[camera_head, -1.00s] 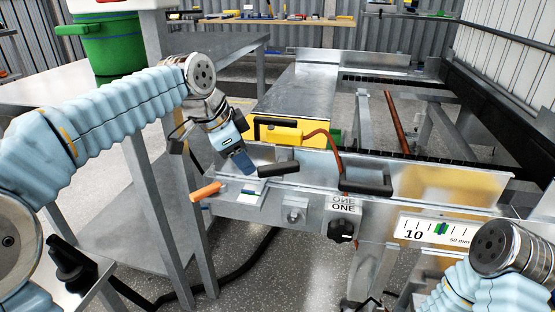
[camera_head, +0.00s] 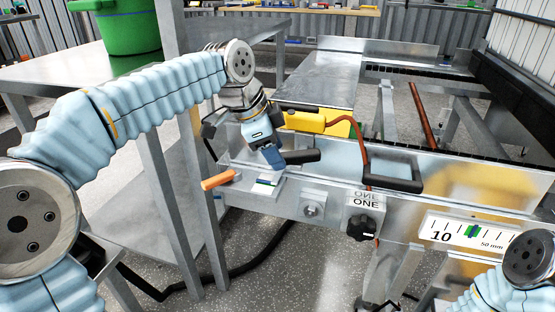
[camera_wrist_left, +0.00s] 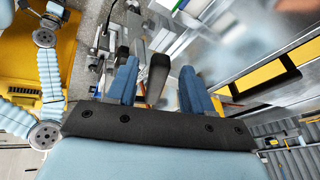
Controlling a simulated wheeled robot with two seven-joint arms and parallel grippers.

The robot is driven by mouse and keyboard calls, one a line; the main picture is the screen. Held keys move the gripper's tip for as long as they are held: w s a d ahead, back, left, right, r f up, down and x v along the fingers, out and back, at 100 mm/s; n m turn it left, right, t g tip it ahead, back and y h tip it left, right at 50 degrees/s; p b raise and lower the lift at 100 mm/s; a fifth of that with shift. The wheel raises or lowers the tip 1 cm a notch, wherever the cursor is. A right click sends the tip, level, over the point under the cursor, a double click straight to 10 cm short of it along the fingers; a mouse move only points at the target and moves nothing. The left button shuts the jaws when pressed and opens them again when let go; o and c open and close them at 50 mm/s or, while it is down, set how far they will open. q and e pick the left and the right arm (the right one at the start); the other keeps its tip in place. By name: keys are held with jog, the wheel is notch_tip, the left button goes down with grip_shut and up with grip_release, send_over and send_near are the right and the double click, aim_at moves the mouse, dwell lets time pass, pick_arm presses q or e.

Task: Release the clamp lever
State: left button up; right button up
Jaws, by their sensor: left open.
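A lever with a black grip (camera_head: 303,156) sticks out at the left end of the metal rail. My left gripper (camera_head: 272,156) is right at this grip, its blue fingers pointing down and overlapping the grip's left end. In the left wrist view the black grip (camera_wrist_left: 157,72) stands between the two blue fingers of the open gripper (camera_wrist_left: 158,82), with a gap on each side. An orange handle (camera_head: 218,180) juts out to the left, below the gripper. The pictures do not label which handle is the clamp lever. My right gripper is out of view; only its arm shows at lower right.
A yellow box (camera_head: 306,120) with a red-brown hose is behind the rail. A black loop handle (camera_head: 405,186), a black knob (camera_head: 361,228) and a scale marked 10 (camera_head: 468,233) sit to the right. A metal table (camera_head: 90,75) with a green bucket (camera_head: 125,28) is at left.

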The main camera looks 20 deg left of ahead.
aim_at(302, 142)
pick_arm(q)
jog(key=shift+x, duration=0.95)
jog(key=shift+c, duration=0.5)
grip_shut()
jog(key=m+p, duration=0.2)
jog(key=w+r+m+g+p, duration=0.1)
jog(key=p, duration=0.1)
jog(key=shift+w+a+m+p, duration=0.2)
jog(key=shift+m+p, duration=0.1)
jog(key=shift+m, duration=0.1)
jog(key=shift+w+f+m, duration=0.1)
jog(key=shift+w+m, duration=0.05)
jog(key=shift+m, duration=0.15)
jog(key=shift+d+f, duration=0.1)
jog(key=shift+f, duration=0.1)
jog(key=shift+o, duration=0.5)
grip_release()
